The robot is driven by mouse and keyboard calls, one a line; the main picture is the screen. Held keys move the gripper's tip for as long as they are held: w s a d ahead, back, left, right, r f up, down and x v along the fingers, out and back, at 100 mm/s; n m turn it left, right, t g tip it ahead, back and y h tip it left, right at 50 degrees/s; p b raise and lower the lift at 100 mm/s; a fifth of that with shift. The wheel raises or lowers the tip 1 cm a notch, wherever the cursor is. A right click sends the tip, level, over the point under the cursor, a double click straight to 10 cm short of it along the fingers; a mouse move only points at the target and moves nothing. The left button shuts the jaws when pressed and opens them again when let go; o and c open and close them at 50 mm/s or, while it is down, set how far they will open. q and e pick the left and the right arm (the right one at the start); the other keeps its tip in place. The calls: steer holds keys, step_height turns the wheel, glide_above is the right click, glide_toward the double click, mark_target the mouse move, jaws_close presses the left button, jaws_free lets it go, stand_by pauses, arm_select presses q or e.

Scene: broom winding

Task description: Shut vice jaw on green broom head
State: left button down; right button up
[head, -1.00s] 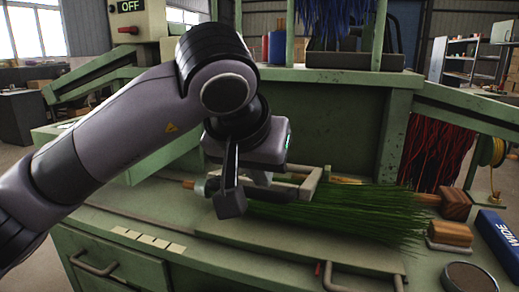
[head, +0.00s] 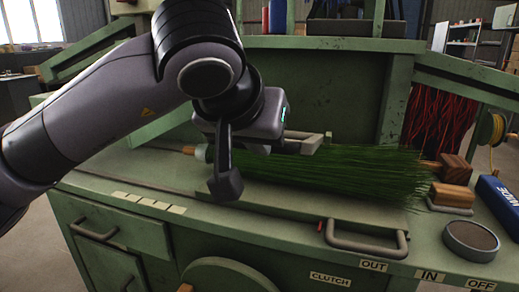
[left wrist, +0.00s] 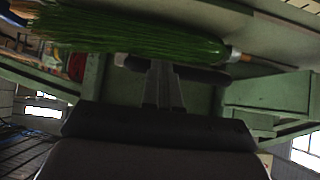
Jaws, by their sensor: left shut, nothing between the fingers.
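The green broom head (head: 345,172) lies on its side on the machine's bench, bristles to the right. Its wooden handle end (head: 189,150) shows at the left. A pale metal bracket (head: 312,144), seemingly the vice jaw, stands along the far side of the bristles. My left gripper (head: 262,148) is above the broom's left part, shut and empty. In the left wrist view, its closed fingers (left wrist: 163,85) reach a dark bar with a pale end (left wrist: 120,60) beside the green bristles (left wrist: 130,32); contact is unclear. My arm hides the broom's neck. My right gripper is not in view.
A wooden block brush (head: 452,195), a blue box (head: 497,203) and a round dark tin (head: 470,240) stand at the bench's right. A metal handle (head: 366,240) sticks out at the front edge. Red bristles (head: 438,122) hang behind. The front left bench is clear.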

arm_select(q)
step_height(320, 180, down, 9)
steer(key=t+b, duration=0.1)
steer(key=b, duration=0.8)
steer(key=shift+s+a+t, duration=0.25)
steer(key=shift+s+t, duration=0.15)
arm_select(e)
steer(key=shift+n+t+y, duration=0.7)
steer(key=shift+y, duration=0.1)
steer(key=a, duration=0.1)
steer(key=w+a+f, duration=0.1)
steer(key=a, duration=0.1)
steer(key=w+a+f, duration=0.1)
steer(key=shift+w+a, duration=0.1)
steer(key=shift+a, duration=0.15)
arm_select(q)
steer(key=shift+r, duration=0.2)
